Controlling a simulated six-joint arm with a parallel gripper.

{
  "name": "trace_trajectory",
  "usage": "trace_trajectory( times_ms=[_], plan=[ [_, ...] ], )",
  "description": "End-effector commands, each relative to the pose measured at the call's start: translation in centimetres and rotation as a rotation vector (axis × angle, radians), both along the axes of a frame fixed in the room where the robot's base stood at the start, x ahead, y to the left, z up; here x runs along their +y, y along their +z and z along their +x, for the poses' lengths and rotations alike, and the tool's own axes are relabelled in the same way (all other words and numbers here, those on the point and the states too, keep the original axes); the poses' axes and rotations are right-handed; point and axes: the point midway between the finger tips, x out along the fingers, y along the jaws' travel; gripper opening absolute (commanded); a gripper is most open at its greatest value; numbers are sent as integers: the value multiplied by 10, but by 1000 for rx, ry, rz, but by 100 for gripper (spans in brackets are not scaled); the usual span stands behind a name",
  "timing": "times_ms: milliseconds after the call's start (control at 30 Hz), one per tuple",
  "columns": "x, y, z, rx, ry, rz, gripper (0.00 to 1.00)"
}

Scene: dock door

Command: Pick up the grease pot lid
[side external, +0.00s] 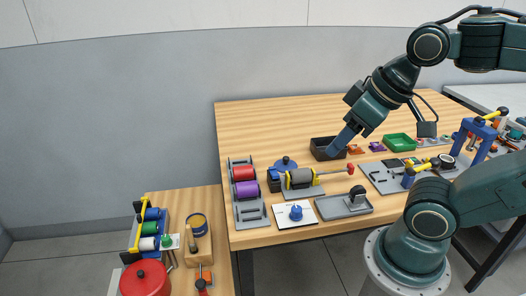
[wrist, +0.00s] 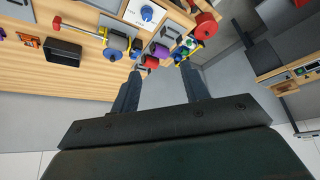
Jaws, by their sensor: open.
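A blue round piece with a knob (side external: 296,212), which looks like a lid, sits on a white card near the table's front edge. It also shows at the top of the wrist view (wrist: 147,13). A second blue knobbed disc (side external: 285,163) lies farther back, and a yellowish pot with a blue rim (side external: 197,222) stands on the lower left bench. I cannot tell for sure which is the grease pot lid. My gripper (side external: 333,151) is open and empty, apart from all of these, and appears in front of the dark bin in the side view. Its fingers (wrist: 158,82) are spread.
A black open bin (side external: 318,154) and a green tray (side external: 398,143) stand toward the back. A rack of red and purple spools (side external: 243,190), a roller with a red-ended handle (side external: 301,178) and a grey tray (side external: 343,206) surround the card. A red pot (side external: 145,279) stands at lower left.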

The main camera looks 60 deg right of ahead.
Motion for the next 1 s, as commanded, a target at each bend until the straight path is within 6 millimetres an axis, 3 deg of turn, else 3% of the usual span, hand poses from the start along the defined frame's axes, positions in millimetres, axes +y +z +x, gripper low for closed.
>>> trace_trajectory(
  times_ms=[367, 700, 1000],
  plan=[
    [-8, 10, 27, 59, 130, -75, 45],
    [-36, 18, 87, 170, 420, -194, 45],
    [-75, 8, 140, 252, 702, -256, 45]
  ],
)
